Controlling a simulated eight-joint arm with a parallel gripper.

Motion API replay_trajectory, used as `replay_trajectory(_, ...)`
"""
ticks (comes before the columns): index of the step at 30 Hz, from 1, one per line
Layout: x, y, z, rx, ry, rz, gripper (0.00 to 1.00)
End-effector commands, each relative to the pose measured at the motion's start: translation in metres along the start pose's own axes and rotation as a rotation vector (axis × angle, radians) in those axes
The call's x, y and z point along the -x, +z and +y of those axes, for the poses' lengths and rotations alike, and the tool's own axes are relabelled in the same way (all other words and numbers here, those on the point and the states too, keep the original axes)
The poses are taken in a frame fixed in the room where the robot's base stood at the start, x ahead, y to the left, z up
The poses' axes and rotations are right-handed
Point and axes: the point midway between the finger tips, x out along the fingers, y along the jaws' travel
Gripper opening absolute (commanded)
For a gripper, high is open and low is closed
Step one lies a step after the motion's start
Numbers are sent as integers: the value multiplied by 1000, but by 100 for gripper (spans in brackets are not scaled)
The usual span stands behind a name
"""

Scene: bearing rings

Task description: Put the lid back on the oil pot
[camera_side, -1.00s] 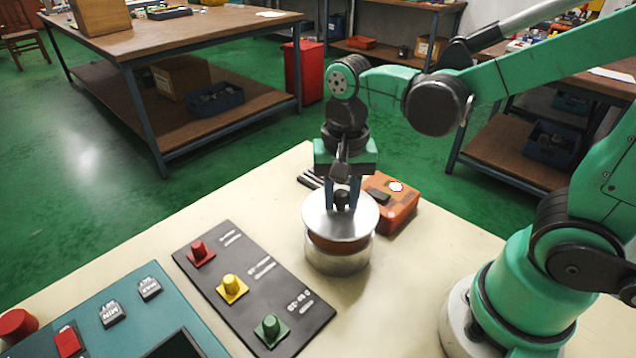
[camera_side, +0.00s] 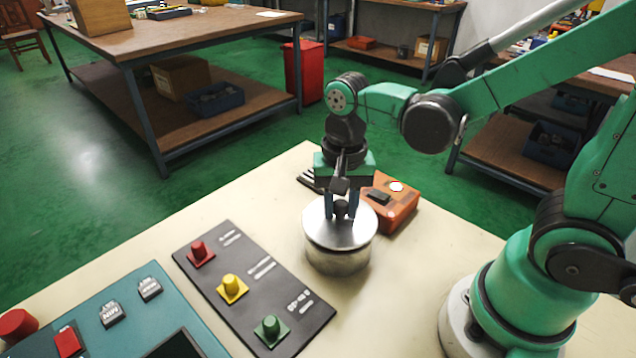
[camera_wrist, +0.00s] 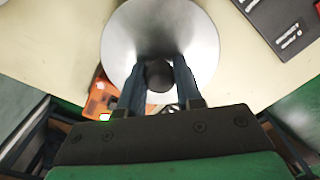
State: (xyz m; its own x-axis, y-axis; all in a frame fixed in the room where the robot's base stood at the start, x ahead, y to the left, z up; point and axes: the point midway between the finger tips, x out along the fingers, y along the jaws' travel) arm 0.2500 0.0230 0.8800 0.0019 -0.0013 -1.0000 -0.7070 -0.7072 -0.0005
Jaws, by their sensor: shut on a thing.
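The oil pot (camera_side: 338,262) is a short silvery cylinder standing on the cream table. Its round metal lid (camera_side: 322,232) lies level on the pot's top, with no visible gap between them in the side view. The lid (camera_wrist: 125,40) fills the upper middle of the wrist view and hides the pot there. A dark round knob (camera_wrist: 159,75) stands at the lid's centre. My gripper (camera_side: 341,212) is above the lid, pointing down, its two blue fingers on either side of the knob. It is shut on the knob; the exact finger contact is hard to see.
An orange box (camera_side: 392,205) stands close behind the pot to the right. A dark panel (camera_side: 245,285) with red, yellow and green knobs lies to the left, beside a teal console (camera_side: 125,318). The table in front of the pot is clear.

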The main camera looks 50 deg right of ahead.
Motion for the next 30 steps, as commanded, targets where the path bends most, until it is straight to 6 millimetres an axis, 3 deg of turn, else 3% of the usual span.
replay_trajectory(30,-9,0,0,0,0,0,0)
